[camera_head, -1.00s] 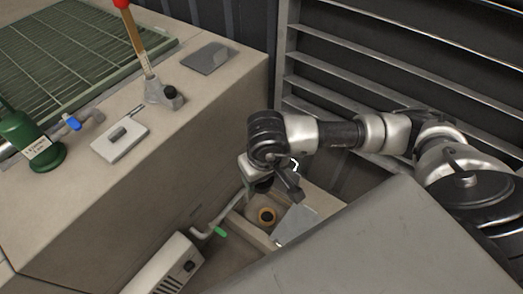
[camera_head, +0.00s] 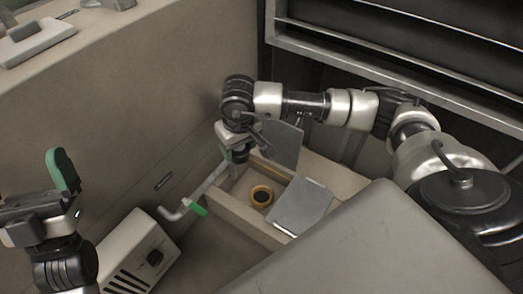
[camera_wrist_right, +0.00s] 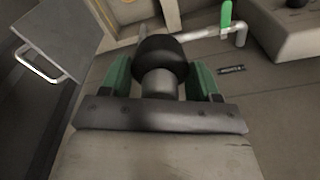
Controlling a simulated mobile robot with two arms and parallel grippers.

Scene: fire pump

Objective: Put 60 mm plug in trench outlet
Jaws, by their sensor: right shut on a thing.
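My right gripper (camera_head: 236,146) is above the trench, up and left of the outlet in the head view. In the right wrist view its green fingers (camera_wrist_right: 160,80) are shut on the plug (camera_wrist_right: 160,62), which has a black rounded end and a grey body. The plug is apart from the outlet. The trench outlet (camera_head: 261,197) shows as a yellow-brown ring with a dark hole, in the open trench (camera_head: 236,207). My left gripper (camera_head: 64,172) is at the left edge, with one green finger showing; its opening is not clear.
Grey cover plates (camera_head: 300,206) lie or lean by the trench; one with a handle shows in the right wrist view (camera_wrist_right: 48,42). A pipe with a green lever (camera_head: 198,210) runs beside it. A white vented box (camera_head: 138,252) stands left. A grey surface fills the lower right.

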